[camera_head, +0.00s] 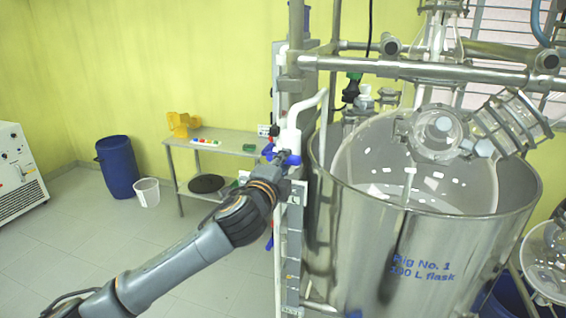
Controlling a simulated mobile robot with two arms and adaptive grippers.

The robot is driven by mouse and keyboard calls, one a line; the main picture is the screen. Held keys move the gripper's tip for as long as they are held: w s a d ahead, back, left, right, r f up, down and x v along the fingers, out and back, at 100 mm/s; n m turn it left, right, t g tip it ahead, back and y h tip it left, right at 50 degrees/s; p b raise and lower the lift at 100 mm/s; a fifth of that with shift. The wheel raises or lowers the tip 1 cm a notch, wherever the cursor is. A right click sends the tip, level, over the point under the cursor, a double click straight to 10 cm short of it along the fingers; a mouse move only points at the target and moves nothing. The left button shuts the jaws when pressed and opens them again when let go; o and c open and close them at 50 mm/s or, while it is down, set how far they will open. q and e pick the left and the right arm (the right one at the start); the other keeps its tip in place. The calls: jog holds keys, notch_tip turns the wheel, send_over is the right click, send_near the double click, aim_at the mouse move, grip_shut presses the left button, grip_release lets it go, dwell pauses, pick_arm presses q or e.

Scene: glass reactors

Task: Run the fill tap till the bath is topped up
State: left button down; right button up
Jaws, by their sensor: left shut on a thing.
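The bath is a large steel vessel (440,275) marked "Rig No. 1 100 L flask", standing on the right with a big glass flask (370,150) inside it. The water level in the bath cannot be made out. The fill tap (291,138) is a white pipe fitting with blue parts on the upright left of the bath, and its white spout (308,103) bends toward the rim. My left gripper (277,163) is at the tap, shut on its blue handle (291,160). The gripper's fingers partly hide the handle. My right gripper is not in view.
Steel frame tubes (440,70) and glassware (510,122) stand above the bath. A side table (225,142) with a yellow object (182,123), a blue barrel (118,167) and a white bucket (147,192) stand behind at left.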

pick_arm(q)
jog(key=shift+r, duration=0.2)
jog(key=c, duration=1.3)
grip_release()
jog(key=shift+o, duration=0.5)
jog(key=shift+w+f, duration=0.15)
jog(key=shift+f, duration=0.1)
jog(key=v, duration=1.2)
